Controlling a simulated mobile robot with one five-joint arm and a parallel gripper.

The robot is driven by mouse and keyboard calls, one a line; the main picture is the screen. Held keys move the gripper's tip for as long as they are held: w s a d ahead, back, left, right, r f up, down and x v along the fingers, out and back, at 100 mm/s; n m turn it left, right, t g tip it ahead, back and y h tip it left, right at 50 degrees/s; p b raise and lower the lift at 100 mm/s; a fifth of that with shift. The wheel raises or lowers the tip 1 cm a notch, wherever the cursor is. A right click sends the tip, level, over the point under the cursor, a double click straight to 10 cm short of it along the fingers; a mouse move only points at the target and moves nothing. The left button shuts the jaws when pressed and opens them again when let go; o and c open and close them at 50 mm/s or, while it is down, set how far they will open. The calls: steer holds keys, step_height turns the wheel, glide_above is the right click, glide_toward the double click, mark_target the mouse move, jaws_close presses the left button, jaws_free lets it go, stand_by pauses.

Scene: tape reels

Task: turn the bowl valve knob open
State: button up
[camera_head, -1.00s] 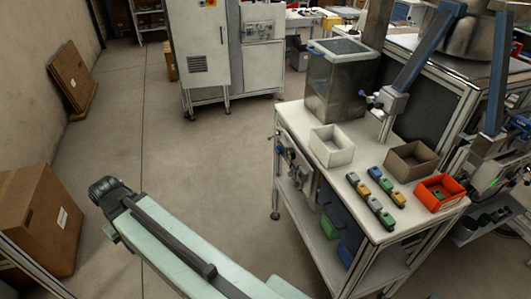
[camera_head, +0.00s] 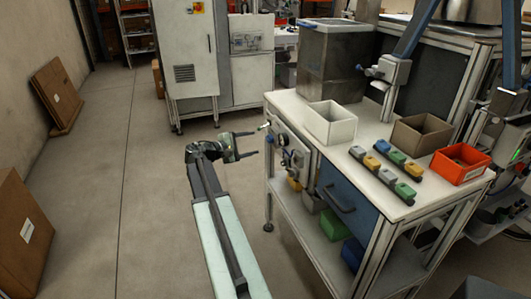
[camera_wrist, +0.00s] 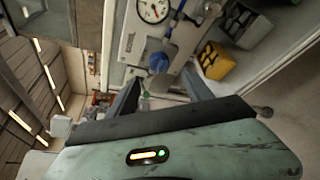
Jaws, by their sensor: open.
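A panel (camera_head: 291,142) with a round gauge and fittings is on the left end of the workbench. In the wrist view, a blue knob (camera_wrist: 158,63) sits on this panel below the white-faced gauge (camera_wrist: 152,10); I cannot read a label showing that it is the bowl valve knob. My gripper (camera_head: 256,143) is open and empty, its fingers pointing right toward the panel, apart from it. In the wrist view the blue knob shows between and beyond the open fingers of my gripper (camera_wrist: 161,76). The knob's turn position is too small to tell.
The bench top holds a white bin (camera_head: 331,124), a brown bin (camera_head: 421,135), a red bin (camera_head: 461,164) and several coloured blocks. A blue drawer (camera_head: 345,197) is below. A yellow bin (camera_wrist: 216,61) is beside the panel.

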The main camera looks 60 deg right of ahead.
mark_target(267, 140)
steer(key=b+x, duration=0.1)
steer(key=x, duration=0.6)
steer(key=shift+d, duration=0.25)
steer(key=shift+s, duration=0.1)
steer(key=shift+b, duration=0.3)
jaws_close()
